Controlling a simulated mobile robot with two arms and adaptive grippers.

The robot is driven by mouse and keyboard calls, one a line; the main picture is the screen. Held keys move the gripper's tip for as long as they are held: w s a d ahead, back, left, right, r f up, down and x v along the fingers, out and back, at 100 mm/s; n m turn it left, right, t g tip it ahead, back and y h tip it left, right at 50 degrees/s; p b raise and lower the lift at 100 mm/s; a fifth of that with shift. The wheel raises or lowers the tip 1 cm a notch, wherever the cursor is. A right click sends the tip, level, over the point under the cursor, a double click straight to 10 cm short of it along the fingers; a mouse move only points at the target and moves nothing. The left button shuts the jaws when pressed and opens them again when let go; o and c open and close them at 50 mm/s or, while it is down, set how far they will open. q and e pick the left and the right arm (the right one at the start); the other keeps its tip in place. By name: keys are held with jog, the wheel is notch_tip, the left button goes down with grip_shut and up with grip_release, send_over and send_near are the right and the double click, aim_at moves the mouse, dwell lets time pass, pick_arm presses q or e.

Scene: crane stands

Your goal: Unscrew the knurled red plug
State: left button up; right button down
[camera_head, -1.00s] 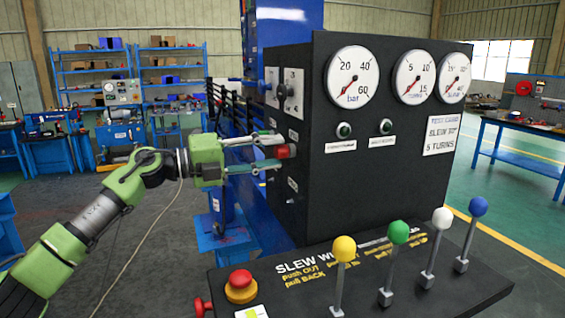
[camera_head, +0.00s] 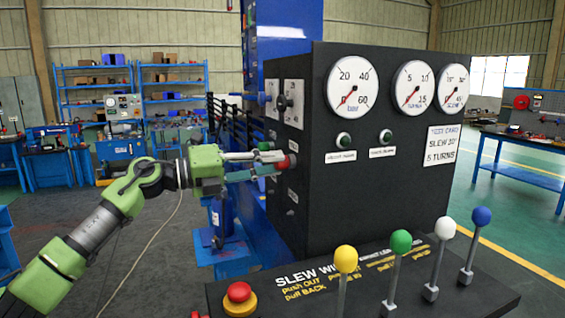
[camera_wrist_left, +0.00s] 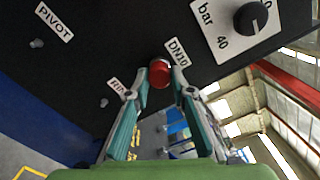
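The red plug (camera_head: 291,161) sticks out of the left side face of the black control cabinet (camera_head: 318,200). In the left wrist view the red plug (camera_wrist_left: 160,73) sits between my fingertips, next to a label reading DN10. Its knurling is too small to make out. My left gripper (camera_head: 278,162) comes in from the left, with one finger above the plug and one below. In the left wrist view the left gripper (camera_wrist_left: 158,82) has its tips closed in against both sides of the plug. My right gripper is not in view.
A black knob (camera_wrist_left: 250,17) is on the same cabinet face. Below the cabinet, a console (camera_head: 330,290) carries levers with coloured balls and a red stop button (camera_head: 239,292). Black hoses and a blue column (camera_head: 283,25) stand behind the gripper. Open floor lies at left.

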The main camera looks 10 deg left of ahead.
pick_arm(q)
grip_shut()
jog(key=shift+a, duration=0.1)
dwell(0.3)
jog(key=n+p, duration=0.5)
jog(key=p, duration=0.2)
jog(key=shift+p, duration=0.35)
